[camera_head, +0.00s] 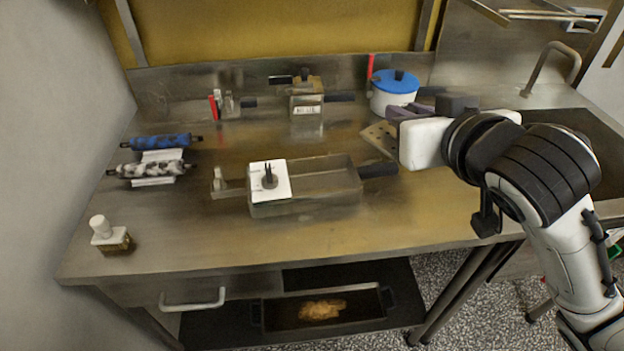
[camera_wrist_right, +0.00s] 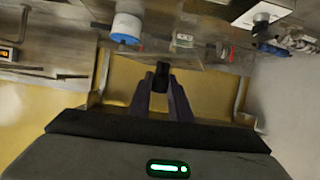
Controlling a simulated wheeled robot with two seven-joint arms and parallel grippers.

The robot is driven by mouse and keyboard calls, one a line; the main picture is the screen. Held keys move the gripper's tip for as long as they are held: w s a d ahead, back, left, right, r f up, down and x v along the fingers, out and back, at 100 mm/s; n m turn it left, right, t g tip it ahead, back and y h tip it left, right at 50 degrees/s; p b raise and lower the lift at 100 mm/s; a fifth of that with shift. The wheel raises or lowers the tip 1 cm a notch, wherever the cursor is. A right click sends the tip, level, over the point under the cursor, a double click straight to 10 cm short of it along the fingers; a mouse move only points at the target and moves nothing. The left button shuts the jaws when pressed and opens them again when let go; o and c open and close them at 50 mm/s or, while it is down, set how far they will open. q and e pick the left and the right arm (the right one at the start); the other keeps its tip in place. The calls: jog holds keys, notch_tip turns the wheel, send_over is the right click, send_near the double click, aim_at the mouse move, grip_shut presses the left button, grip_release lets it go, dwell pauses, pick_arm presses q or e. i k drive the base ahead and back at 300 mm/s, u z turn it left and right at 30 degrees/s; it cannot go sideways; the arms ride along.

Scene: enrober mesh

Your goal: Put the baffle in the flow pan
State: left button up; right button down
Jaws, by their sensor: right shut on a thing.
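A grey plate with holes (camera_head: 378,138), which looks like the baffle, hangs tilted at the tip of my right gripper (camera_head: 395,116), above the right part of the counter. In the right wrist view the right gripper (camera_wrist_right: 161,84) is shut on a small black grip (camera_wrist_right: 162,70); the plate itself is hard to make out there. The long metal pan (camera_head: 325,198), which looks like the flow pan, stands mid-counter, left of and below the held plate. A white square plate with a black knob (camera_head: 270,180) lies over its left end. My left gripper is not in view.
A white pot with a blue lid (camera_head: 394,92) stands behind the right gripper. A smaller metal box (camera_head: 306,100) stands at the back. Two rollers (camera_head: 155,155) and a small bottle (camera_head: 110,236) are at left. The counter (camera_head: 200,228) is clear in front of the pan.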

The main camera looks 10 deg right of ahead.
aim_at(322, 188)
jog(key=u, duration=1.55)
jog(key=k, duration=0.4)
jog(key=z, duration=1.05)
